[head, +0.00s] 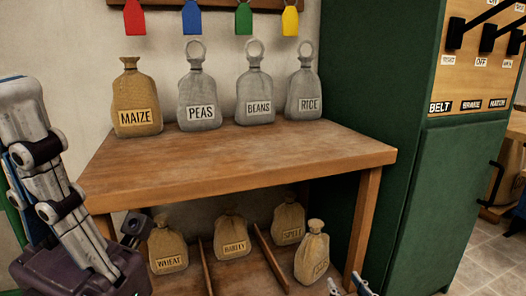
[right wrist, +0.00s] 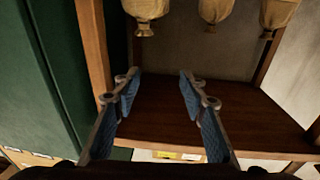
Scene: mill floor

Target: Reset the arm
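My right gripper (head: 348,287) shows only its fingertips at the bottom edge of the head view, in front of the lower shelf. In the right wrist view the gripper (right wrist: 160,85) is open, its two blue-padded fingers apart with nothing between them. Part of my left gripper (head: 70,190) stands close to the camera at the left of the head view, pointing upward. One grey finger linkage shows clearly. The gap between its fingers cannot be made out, and no held object is visible.
The wooden table (head: 240,160) bears a tan MAIZE sack (head: 136,95) and grey PEAS (head: 199,90), BEANS (head: 255,90) and RICE (head: 303,95) sacks. Several tan sacks, including BARLEY (head: 232,232), stand below. A green cabinet (head: 425,200) is at right. Coloured tags (head: 243,18) hang above.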

